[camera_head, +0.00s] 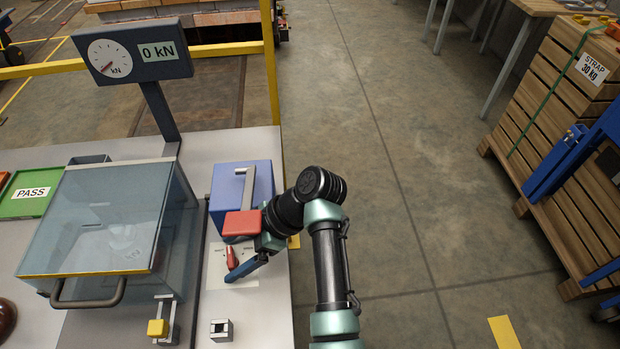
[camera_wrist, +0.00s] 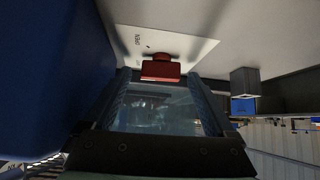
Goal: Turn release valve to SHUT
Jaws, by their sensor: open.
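The release valve is a small red knob (camera_head: 232,257) on a white label plate (camera_head: 218,266), beside the blue pump box (camera_head: 262,180). In the head view its long side runs roughly up and down the picture; the plate's lettering is too small to read surely. My gripper (camera_head: 245,266) is low over the plate, at the knob, with one blue finger showing. In the wrist view the red knob (camera_wrist: 161,71) sits at the mouth of my open gripper (camera_wrist: 158,77), between the two fingertips. I cannot tell whether either finger touches it.
A red-ended pump lever (camera_head: 241,224) stands right above the knob, close to my wrist. A clear-lidded test box (camera_head: 105,215) is at the left, with a yellow-topped latch (camera_head: 158,328) in front. A small metal block (camera_head: 221,330) is nearer me. A gauge (camera_head: 135,55) reads 0 kN.

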